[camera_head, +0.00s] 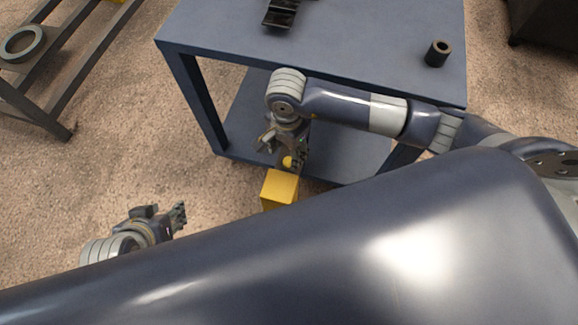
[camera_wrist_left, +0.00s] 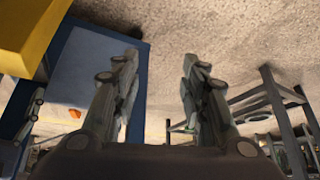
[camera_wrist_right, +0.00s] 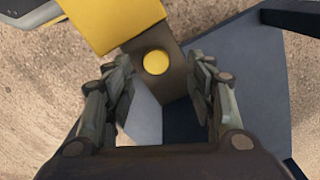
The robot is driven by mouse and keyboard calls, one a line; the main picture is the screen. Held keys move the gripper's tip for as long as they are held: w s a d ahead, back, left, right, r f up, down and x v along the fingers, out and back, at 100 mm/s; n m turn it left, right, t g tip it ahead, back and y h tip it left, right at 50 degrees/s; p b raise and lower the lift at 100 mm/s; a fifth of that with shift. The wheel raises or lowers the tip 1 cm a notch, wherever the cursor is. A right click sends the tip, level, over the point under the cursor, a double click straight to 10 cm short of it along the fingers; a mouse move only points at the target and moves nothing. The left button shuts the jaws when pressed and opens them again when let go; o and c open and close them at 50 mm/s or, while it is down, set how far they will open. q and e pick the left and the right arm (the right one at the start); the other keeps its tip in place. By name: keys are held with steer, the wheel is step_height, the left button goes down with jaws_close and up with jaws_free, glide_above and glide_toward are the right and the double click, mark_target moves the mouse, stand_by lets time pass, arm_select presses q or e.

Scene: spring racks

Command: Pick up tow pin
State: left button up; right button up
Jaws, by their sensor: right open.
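A yellow round piece (camera_wrist_right: 155,62), which looks like the end of the tow pin, sits at a dark brownish block (camera_wrist_right: 172,78) beside a yellow box-shaped part (camera_wrist_right: 108,18). In the head view the round piece (camera_head: 287,161) shows just above the yellow box (camera_head: 280,188). My right gripper (camera_head: 284,148) is open and points down at it. In the right wrist view the round piece lies between the fingers, with visible space on both sides. My left gripper (camera_head: 165,222) is low at the left, apart from the pin. Its fingers are spread and empty in the left wrist view (camera_wrist_left: 160,60).
A blue-grey two-level table (camera_head: 350,50) stands behind my right arm. A dark hollow cylinder (camera_head: 438,53) and a black bracket (camera_head: 282,12) are on its top. A metal rack (camera_head: 60,95) with a grey ring (camera_head: 21,44) is at left. The floor between is clear.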

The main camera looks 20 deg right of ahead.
mark_target(288, 162)
steer(key=f, duration=0.1)
steer(key=f+b, duration=0.1)
steer(key=shift+s+f, duration=0.3)
steer(key=shift+f, duration=0.05)
steer(key=shift+f+b, duration=0.75)
steer(key=shift+f, duration=0.05)
arm_select(q)
steer(key=w+d+r+t+h, duration=0.2)
steer(key=w+d+r+t, duration=0.2)
steer(key=w+r+t, duration=0.3)
steer(key=w+r, duration=0.1)
steer(key=w, duration=0.2)
steer(key=shift+w+r, duration=0.35)
arm_select(e)
jaws_close()
